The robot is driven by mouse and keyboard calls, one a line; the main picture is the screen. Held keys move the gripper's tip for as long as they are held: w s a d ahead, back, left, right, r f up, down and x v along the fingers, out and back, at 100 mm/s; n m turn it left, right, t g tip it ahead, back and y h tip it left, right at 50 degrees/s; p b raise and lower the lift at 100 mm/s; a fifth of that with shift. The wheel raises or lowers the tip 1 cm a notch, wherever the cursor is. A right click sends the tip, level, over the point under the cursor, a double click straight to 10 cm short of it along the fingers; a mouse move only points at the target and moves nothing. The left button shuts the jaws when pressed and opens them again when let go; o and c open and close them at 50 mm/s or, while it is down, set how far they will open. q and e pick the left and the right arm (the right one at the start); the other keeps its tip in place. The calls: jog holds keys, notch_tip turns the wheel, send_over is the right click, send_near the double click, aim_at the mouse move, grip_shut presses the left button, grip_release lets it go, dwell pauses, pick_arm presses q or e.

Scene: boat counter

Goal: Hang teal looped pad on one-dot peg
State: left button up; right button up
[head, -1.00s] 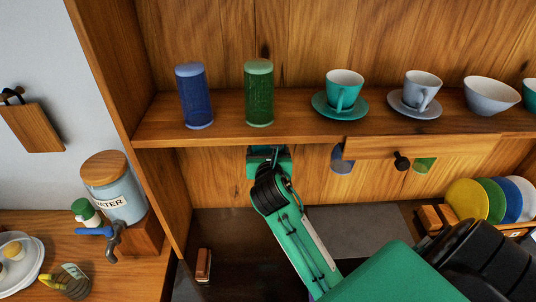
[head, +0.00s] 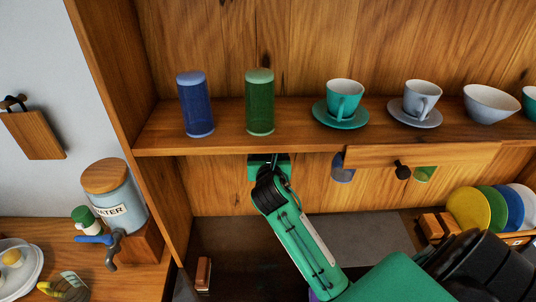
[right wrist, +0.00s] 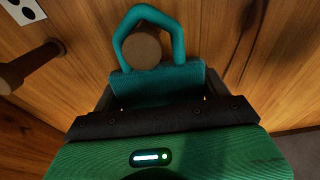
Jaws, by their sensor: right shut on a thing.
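The teal looped pad (right wrist: 160,86) is held by its body in my right gripper (right wrist: 158,103), loop upward, in the right wrist view. The round end of a wooden peg (right wrist: 142,50) shows inside the loop; I cannot tell how far the loop is over it. Another wooden peg (right wrist: 28,68) sticks out at the left. Above that peg is a white plaque (right wrist: 22,10) with dark dots, cut off by the frame edge. No dot mark shows for the peg in the loop. In the head view my right gripper (head: 268,165) is under the shelf, its fingers largely hidden. My left gripper is not in view.
The shelf (head: 300,143) above my right gripper holds a blue tumbler (head: 195,105), a green tumbler (head: 260,103), cups and a bowl (head: 491,103). A dark-knobbed wooden panel (head: 430,156) hangs below it. Plates (head: 468,208) stand in a rack at the right.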

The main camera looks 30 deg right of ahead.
dwell(0.3)
jog(key=o, duration=1)
jog(key=shift+s+a+b, duration=0.3)
jog(key=shift+s, duration=0.15)
jog(key=shift+b+v, duration=1.9)
jog(key=shift+v, duration=4.5)
jog(key=shift+r, duration=0.1)
